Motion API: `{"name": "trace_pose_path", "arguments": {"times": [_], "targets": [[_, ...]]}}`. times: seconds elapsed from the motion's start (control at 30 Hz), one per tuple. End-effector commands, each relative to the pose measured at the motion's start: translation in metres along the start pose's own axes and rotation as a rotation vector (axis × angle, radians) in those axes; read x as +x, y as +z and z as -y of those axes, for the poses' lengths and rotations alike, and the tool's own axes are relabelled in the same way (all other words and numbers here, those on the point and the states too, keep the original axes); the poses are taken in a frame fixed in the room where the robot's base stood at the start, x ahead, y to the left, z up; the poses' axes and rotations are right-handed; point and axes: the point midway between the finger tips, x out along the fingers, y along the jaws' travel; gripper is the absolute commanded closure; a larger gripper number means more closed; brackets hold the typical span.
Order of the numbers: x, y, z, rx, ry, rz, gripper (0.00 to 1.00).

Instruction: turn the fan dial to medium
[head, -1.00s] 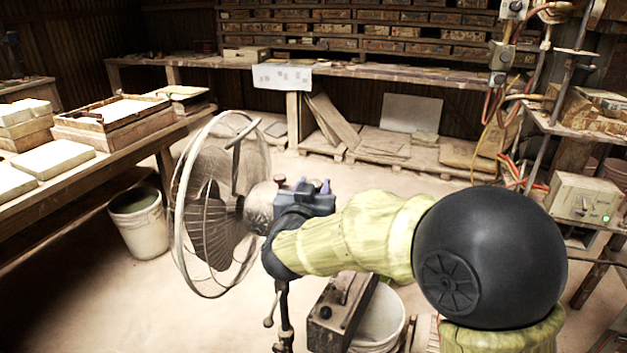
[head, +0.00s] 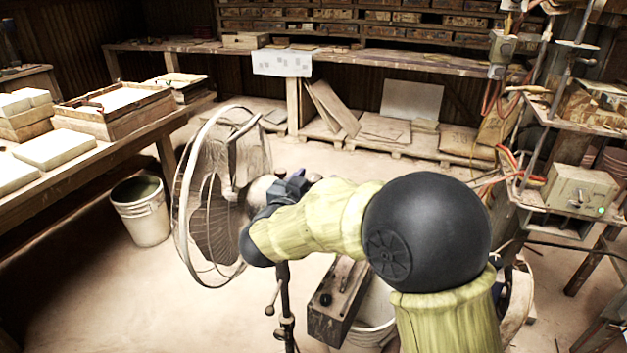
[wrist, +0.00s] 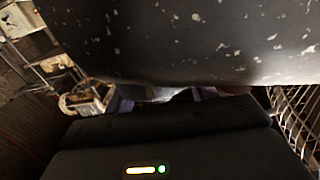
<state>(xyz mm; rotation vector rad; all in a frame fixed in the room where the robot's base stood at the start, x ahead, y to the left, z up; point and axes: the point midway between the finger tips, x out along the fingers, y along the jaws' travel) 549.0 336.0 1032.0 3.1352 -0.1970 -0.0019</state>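The fan (head: 215,195) stands at centre left in the head view, with its wire cage turned to the left and its motor housing (head: 258,190) behind the cage. I cannot make out the fan dial in either view. My gripper (head: 300,178) is at the right side of the housing, partly hidden by my own arm. In the wrist view the dark, paint-flecked housing (wrist: 190,40) fills the top, close to the gripper. The purple fingers (wrist: 160,97) show apart under the housing's edge. A pale patch shows between them, too unclear to name.
The fan's pole (head: 285,310) stands below my arm. Another bucket (head: 142,210) stands left. A beige box with a green light (head: 580,190) is on the right shelf.

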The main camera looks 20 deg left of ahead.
Motion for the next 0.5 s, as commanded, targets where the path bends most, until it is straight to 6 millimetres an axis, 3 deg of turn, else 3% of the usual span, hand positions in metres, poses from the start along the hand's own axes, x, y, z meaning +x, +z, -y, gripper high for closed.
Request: {"name": "trace_pose_path", "arguments": {"times": [0.33,0.5], "targets": [[-0.003,0.0,0.0,0.0,-0.001,0.0,0.43],[-0.02,-0.001,0.002,0.0,-0.005,0.0,0.43]]}}
